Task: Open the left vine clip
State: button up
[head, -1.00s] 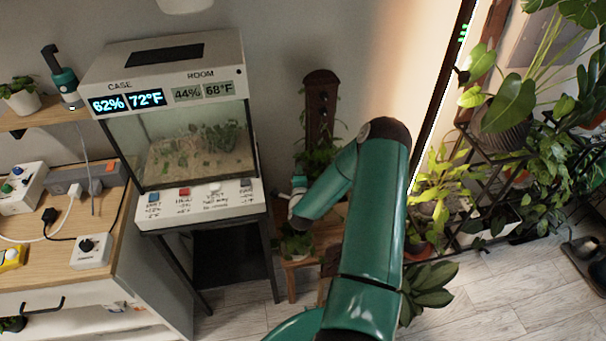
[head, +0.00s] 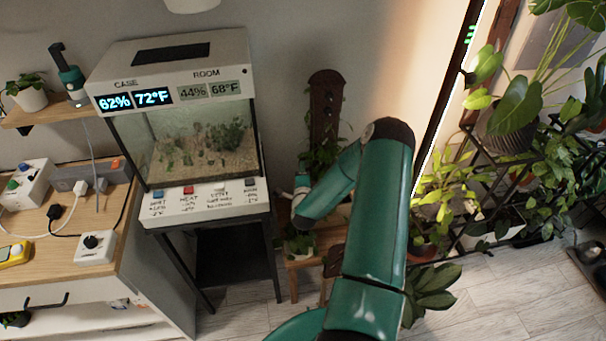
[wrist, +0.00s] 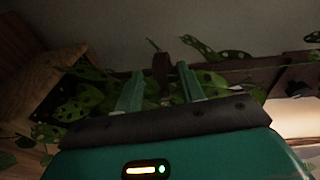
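A dark brown upright board (head: 326,105) with small dark round fittings stands against the wall behind a leafy vine (head: 322,158) in the head view. I cannot tell which fitting is the left vine clip. My gripper (wrist: 160,86) is open in the wrist view, its two green fingers apart and pointing into the leaves. A small brown upright piece (wrist: 161,66) shows in line with the gap. I cannot tell whether it is between the fingers or behind them. In the head view my arm hides part of the plant, and the fingertips are not clear.
A glass case (head: 205,150) on a dark stand is left of the board. A wooden stool (head: 297,262) is below the vine. A shelf of plants (head: 495,190) stands at the right, beside a bright light strip (head: 447,100). Pale floor (head: 480,290) is clear in front.

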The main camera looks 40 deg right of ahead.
jog(key=s+a+r, duration=0.7)
jog(key=s+r, duration=0.4)
jog(key=r, duration=0.2)
jog(key=shift+s+a, duration=0.25)
jog(key=shift+s, duration=0.1)
jog(key=shift+c, duration=0.5)
